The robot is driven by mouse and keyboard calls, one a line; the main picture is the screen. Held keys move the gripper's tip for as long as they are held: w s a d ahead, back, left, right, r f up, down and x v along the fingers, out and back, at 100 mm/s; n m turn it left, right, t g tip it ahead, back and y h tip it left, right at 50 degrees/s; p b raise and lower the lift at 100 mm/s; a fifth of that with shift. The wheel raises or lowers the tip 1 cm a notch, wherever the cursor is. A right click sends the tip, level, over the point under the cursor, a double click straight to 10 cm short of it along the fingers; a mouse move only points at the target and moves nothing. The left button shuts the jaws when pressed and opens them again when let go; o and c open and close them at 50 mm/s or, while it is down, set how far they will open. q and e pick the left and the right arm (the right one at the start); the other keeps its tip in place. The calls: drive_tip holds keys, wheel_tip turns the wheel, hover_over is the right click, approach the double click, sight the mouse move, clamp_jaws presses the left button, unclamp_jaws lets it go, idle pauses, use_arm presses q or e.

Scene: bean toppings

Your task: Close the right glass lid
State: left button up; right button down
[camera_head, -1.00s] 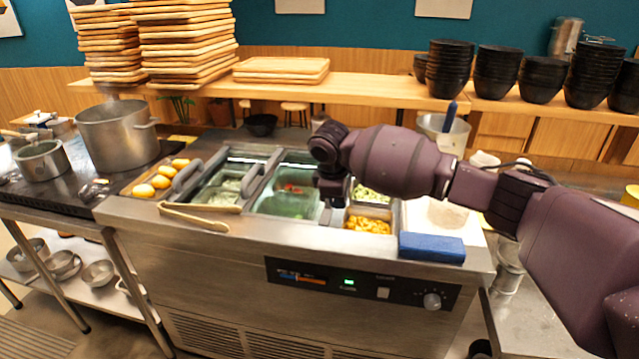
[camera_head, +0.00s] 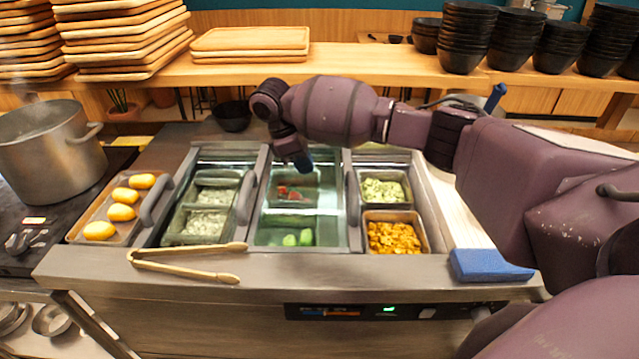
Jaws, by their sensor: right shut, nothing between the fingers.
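The counter has three topping sections with grey lid handles. The handle (camera_head: 353,197) between the middle and right sections stands beside the right section's green topping tray (camera_head: 384,189) and orange topping tray (camera_head: 393,236). These two trays look bright and clear, and I see no glass over them. The middle section (camera_head: 280,232) looks greenish, as if under glass; I cannot tell which lid that is. My right gripper (camera_head: 303,163) is shut and empty, above the back of the middle section, left of and behind that handle, apart from it. My left gripper is not in view.
Wooden tongs (camera_head: 187,263) lie on the front ledge, and a blue block (camera_head: 490,265) sits at its right. A tray of yellow buns (camera_head: 121,212) and a steel pot (camera_head: 45,150) stand at left. A shelf with black bowls (camera_head: 468,38) runs behind.

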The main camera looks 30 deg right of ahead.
sight(326, 204)
drive_tip(key=x, duration=1)
drive_tip(key=shift+f, duration=0.1)
drive_tip(key=d, duration=0.1)
drive_tip(key=s+d, duration=0.1)
drive_tip(key=d, duration=0.1)
drive_tip(key=shift+s, duration=0.35)
drive_tip(key=shift+s+d, duration=0.15)
drive_tip(key=shift+d, duration=0.05)
drive_tip(key=shift+d, duration=0.15)
